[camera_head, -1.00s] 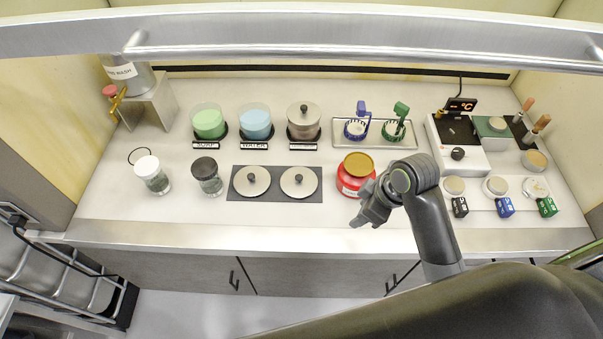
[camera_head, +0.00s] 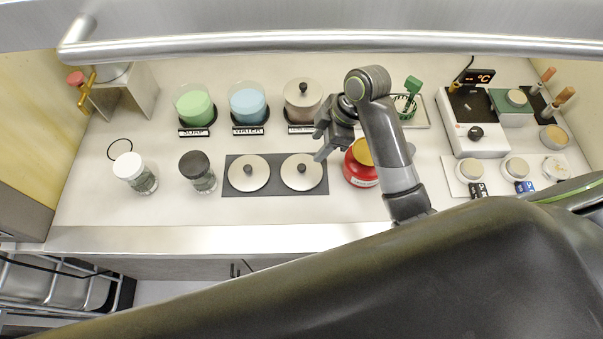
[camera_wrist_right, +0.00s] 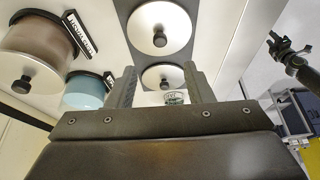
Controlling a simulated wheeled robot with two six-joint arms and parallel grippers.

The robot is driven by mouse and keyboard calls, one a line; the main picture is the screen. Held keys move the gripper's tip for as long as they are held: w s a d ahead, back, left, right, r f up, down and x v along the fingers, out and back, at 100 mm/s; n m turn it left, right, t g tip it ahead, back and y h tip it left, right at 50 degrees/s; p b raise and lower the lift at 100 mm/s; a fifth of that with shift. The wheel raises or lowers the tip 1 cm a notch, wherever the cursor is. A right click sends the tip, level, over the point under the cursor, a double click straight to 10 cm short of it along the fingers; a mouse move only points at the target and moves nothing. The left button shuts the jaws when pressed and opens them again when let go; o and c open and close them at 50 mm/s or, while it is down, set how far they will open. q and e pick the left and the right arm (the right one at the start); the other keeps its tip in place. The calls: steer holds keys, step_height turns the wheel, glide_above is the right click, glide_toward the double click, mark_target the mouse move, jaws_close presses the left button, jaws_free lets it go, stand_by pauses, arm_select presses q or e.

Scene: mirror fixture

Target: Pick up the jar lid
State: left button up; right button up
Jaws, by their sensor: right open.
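Two round silver lids with dark knobs lie on a dark mat (camera_head: 275,190): a left lid (camera_head: 248,173) and a right lid (camera_head: 301,172). A third silver lid (camera_head: 304,91) sits on the brown-filled jar (camera_head: 300,113) behind them. My right gripper (camera_head: 320,143) is open and empty, above the counter just behind the right lid. In the right wrist view the open fingers (camera_wrist_right: 160,88) frame the farther lid (camera_wrist_right: 157,73), and the nearer lid (camera_wrist_right: 160,30) shows above. I see no contact with either.
A red jar (camera_head: 358,172) with a gold top stands partly hidden by my right arm. Green (camera_head: 195,105) and blue (camera_head: 248,105) jars stand at the back. White-capped (camera_head: 135,172) and dark-capped (camera_head: 198,172) jars stand left. A hotplate (camera_head: 478,130) stands right.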

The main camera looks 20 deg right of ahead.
steer(key=p, duration=0.1)
glide_above(302, 166)
steer(key=d, duration=0.2)
steer(key=f, duration=0.4)
steer(key=shift+s+d, duration=0.2)
steer(key=shift+a+f, duration=0.1)
steer(key=shift+f, duration=0.15)
steer(key=p+x, duration=0.1)
steer(key=x, duration=0.1)
steer(key=p+x, duration=0.1)
steer(key=x, duration=0.1)
steer(key=shift+s+f, duration=0.1)
steer(key=shift+s, duration=0.15)
steer(key=shift+w+a+f, duration=0.1)
steer(key=shift+a+f, duration=0.05)
steer(key=shift+f, duration=0.5)
arm_select(q)
steer(key=shift+t, duration=0.3)
steer(key=w+r, duration=0.1)
steer(key=r, duration=0.1)
steer(key=w+r, duration=0.1)
steer(key=w, duration=0.1)
steer(key=shift+w+r, duration=0.15)
steer(key=shift+r, duration=0.2)
arm_select(e)
steer(key=shift+c, duration=1)
jaws_close()
arm_select(q)
steer(key=shift+w, duration=0.1)
